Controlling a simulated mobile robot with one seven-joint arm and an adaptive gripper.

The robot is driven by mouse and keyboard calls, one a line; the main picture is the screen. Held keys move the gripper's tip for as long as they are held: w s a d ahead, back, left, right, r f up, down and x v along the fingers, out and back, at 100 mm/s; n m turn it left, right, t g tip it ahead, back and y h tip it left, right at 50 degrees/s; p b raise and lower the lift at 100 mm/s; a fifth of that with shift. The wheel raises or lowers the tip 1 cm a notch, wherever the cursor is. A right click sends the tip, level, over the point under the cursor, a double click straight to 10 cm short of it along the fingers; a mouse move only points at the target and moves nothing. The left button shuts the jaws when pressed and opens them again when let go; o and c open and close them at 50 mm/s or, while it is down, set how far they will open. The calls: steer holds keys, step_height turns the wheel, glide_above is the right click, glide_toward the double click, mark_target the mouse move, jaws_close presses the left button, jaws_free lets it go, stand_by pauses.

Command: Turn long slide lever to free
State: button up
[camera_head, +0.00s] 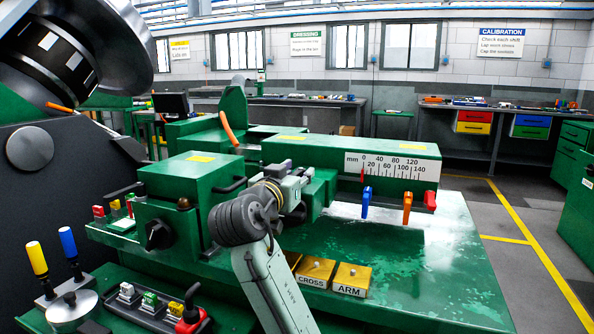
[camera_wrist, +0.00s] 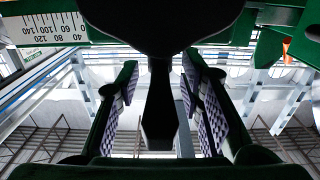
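My gripper (camera_head: 296,188) is over the green machine's bed, in front of the raised green housing, with its fingers pointing right and back. In the wrist view its two checkered finger pads (camera_wrist: 160,110) stand well apart. A dark bar (camera_wrist: 160,105) shows between them; I cannot tell whether it is a lever or part of my gripper. No lever is clearly marked as the long slide lever. Yellow blocks labelled CROSS (camera_head: 317,270) and ARM (camera_head: 352,278) sit on the bed in front; another beside them is mostly hidden by my arm.
Blue (camera_head: 366,203), orange (camera_head: 407,208) and red (camera_head: 430,201) tabs hang below the mm scale (camera_head: 395,167). A black knob (camera_head: 158,235) is on the left green box. Yellow (camera_head: 37,258) and blue (camera_head: 68,242) handles stand at far left. The bed's right side is clear.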

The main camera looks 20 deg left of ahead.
steer(key=shift+w, duration=0.2)
jaws_close()
stand_by(0.4)
stand_by(0.3)
